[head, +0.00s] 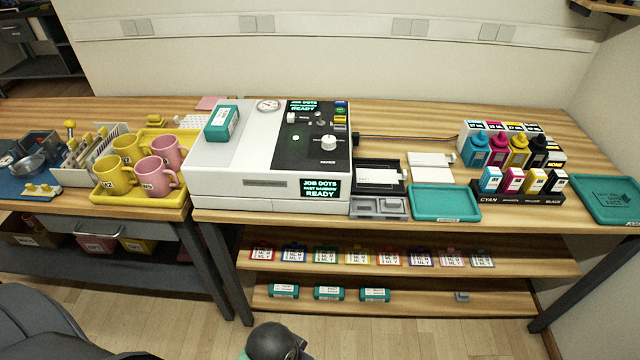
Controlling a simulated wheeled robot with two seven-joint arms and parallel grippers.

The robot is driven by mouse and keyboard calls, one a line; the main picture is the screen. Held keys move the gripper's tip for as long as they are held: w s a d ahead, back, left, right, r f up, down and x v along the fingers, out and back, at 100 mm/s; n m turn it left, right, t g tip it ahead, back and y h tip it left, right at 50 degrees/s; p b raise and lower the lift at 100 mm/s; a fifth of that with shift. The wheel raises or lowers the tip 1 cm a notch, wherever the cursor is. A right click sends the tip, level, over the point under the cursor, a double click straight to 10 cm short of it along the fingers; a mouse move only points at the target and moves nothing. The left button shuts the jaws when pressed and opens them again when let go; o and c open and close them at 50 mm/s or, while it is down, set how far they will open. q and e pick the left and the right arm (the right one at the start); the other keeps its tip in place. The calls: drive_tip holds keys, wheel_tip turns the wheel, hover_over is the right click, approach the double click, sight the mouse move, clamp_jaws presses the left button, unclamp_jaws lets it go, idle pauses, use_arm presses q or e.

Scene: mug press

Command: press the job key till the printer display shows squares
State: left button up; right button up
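The white printer (225,180) stands on the wooden bench. Its front display (320,188) is lit and reads JOB DOTS, with a smaller line that seems to say FAST NARROW, and READY. A second display (303,105) on the black top panel (310,150) shows the same kind of text. Small coloured keys (340,112) sit in a column at the panel's upper right, beside that display. Their labels are too small to read, so I cannot tell which is the job key.
A yellow tray (115,197) with pink and yellow mugs stands left of the printer. A teal box (222,123) lies on the printer's top. Grey and teal trays (445,203), ink bottles and cartridges stand to the right. Shelves below hold several tagged items.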

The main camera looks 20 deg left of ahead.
use_arm(q)
clamp_jaws()
idle(1.4)
